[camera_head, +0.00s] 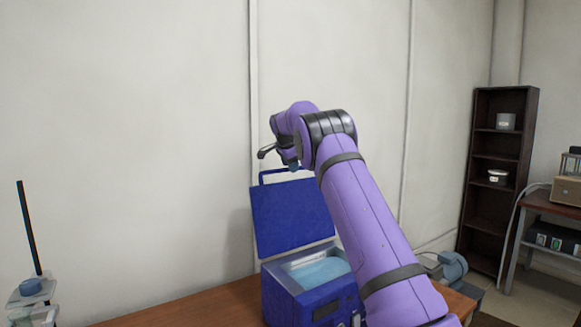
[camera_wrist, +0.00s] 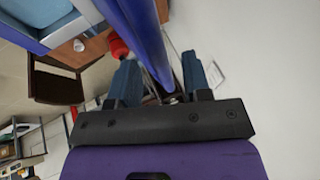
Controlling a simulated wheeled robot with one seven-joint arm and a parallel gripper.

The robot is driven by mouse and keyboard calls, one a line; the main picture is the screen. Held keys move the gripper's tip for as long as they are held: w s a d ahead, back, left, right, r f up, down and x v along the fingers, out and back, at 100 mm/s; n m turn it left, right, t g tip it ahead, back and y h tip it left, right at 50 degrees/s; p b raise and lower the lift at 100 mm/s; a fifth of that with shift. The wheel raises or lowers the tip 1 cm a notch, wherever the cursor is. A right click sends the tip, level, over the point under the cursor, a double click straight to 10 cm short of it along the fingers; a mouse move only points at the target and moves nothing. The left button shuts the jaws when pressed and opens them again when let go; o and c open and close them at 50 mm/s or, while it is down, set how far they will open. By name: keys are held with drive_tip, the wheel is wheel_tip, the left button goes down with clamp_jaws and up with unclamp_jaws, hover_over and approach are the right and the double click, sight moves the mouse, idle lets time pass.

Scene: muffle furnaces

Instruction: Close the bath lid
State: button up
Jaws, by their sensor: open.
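The blue bath (camera_head: 310,285) stands on the wooden table, with light blue liquid showing in its open top. Its blue lid (camera_head: 290,220) stands upright at the back, raised open, with a loop handle (camera_head: 264,178) along its top edge. My gripper (camera_head: 292,166) is at the top of the lid by the handle, partly hidden behind my arm. In the wrist view my gripper (camera_wrist: 160,72) has its two blue fingers apart, with a long blue bar (camera_wrist: 143,35) running between them. I cannot tell whether the fingers touch the bar.
The wooden table (camera_head: 205,303) has clear room left of the bath. A stand with a dark rod (camera_head: 28,228) is at the far left. The pale wall (camera_head: 130,130) is close behind the lid. A dark shelf (camera_head: 483,190) and another table (camera_head: 555,207) are at the right.

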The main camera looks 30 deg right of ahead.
drive_tip(key=shift+w+d+f, duration=0.1)
drive_tip(key=shift+d+f, duration=0.05)
drive_tip(key=shift+f, duration=0.1)
drive_tip(key=shift+c, duration=0.3)
clamp_jaws()
